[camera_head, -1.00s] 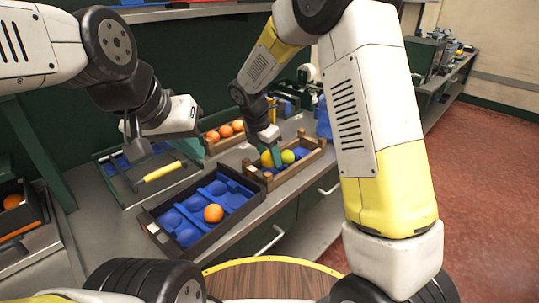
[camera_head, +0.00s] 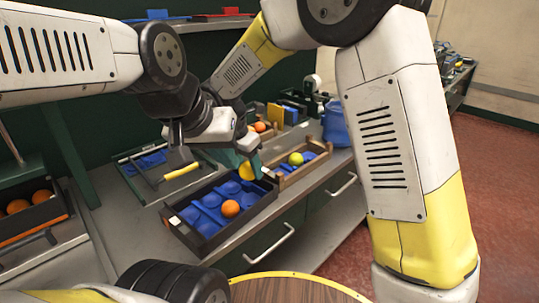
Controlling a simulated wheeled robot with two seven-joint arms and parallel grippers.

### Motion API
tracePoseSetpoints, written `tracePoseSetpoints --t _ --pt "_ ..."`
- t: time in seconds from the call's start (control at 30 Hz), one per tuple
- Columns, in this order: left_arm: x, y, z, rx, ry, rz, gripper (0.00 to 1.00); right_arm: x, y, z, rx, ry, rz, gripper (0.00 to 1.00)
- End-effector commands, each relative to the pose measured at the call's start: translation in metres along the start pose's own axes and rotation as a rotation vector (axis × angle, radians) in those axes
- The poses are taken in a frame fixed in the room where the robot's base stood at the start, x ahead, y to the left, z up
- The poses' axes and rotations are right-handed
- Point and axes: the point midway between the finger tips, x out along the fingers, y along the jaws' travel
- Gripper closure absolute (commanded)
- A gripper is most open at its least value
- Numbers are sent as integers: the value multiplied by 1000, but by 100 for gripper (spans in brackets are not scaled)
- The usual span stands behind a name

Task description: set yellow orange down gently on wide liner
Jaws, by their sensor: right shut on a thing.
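The yellow orange (camera_head: 247,171) is between the teal fingers of my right gripper (camera_head: 252,167), which is shut on it. It is at the far right end of the black tray with a blue cupped liner (camera_head: 190,215); I cannot tell whether it touches the liner. An orange fruit (camera_head: 230,208) sits in that liner. My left gripper (camera_head: 228,158) is beside the right one, over the tray's far side. It overlaps the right wrist, and its jaw opening is not clear.
A wooden crate (camera_head: 287,181) holds a yellow-green fruit (camera_head: 296,158) and a blue liner. Behind are an orange fruit (camera_head: 260,127) and a blue container (camera_head: 336,124). A yellow handle (camera_head: 181,171) lies left of the tray. A crate of oranges (camera_head: 40,197) stands far left.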

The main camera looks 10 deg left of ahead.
Motion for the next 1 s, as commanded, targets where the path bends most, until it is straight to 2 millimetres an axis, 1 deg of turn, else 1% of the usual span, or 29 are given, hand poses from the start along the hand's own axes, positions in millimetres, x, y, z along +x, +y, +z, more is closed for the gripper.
tracePoseSetpoints --t 0.6,0.8,1.0 --pt "0 0 0 0 0 0 100 55 -1 -16 -1 0 -2 93" --pt "0 0 0 0 0 0 100 67 0 -20 1 0 -1 93" --pt "0 0 0 0 0 0 100 73 -1 -22 -1 0 -2 93"
